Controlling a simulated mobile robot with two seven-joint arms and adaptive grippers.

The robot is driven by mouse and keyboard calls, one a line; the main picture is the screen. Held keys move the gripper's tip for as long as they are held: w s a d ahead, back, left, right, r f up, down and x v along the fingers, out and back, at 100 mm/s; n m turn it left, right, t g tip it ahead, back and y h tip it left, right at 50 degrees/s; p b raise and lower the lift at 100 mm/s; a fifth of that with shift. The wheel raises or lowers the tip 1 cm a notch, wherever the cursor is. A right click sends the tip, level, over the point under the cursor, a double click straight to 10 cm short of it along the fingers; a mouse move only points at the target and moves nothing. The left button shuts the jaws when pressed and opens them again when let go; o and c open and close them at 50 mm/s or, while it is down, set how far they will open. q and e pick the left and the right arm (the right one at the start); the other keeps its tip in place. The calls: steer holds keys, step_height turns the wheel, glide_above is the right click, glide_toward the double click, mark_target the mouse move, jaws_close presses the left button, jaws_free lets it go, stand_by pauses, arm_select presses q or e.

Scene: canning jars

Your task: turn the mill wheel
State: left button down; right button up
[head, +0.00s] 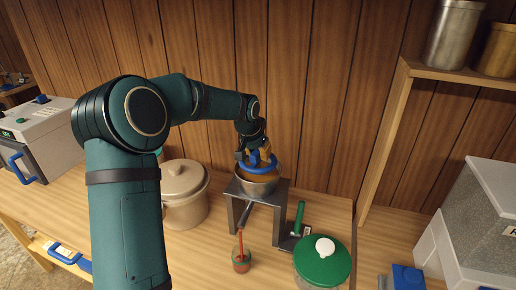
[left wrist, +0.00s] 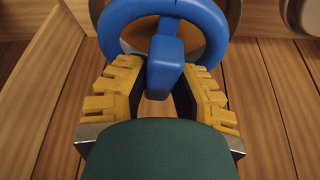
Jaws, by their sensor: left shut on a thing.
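The mill wheel (head: 262,169) is a blue ring lying over a metal bowl (head: 257,186) on a dark metal stand (head: 237,213). In the left wrist view the blue wheel (left wrist: 212,20) shows large, with a blue block (left wrist: 165,65) at its near side. My left gripper (head: 259,156) reaches down from above onto the wheel. Its yellow fingers (left wrist: 160,85) sit on both sides of the blue block and are shut on the wheel. The arm and fingers hide part of the wheel. My right gripper is not in view.
A beige lidded pot (head: 184,194) stands left of the stand. A small pot with a red stick (head: 241,262) and a green-lidded jar (head: 322,262) stand in front. A wooden shelf (head: 398,92) rises at right; a wood-panelled wall (head: 300,90) is close behind.

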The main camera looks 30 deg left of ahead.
arm_select(q)
steer(key=m+h+p, duration=0.1)
steer(key=m, duration=0.1)
steer(key=m+p, duration=0.1)
steer(key=m, duration=0.1)
steer(key=shift+s+f+m+g+h, duration=0.1)
steer(key=shift+f+m+g+h, duration=0.05)
steer(key=shift+m+g+h, duration=0.2)
steer(key=m, duration=0.2)
steer(key=m+g+h+p, duration=0.1)
steer(key=m, duration=0.1)
steer(key=shift+m+h, duration=0.25)
steer(key=shift+m, duration=0.1)
steer(key=c, duration=0.7)
jaws_free()
steer(key=shift+c, duration=0.2)
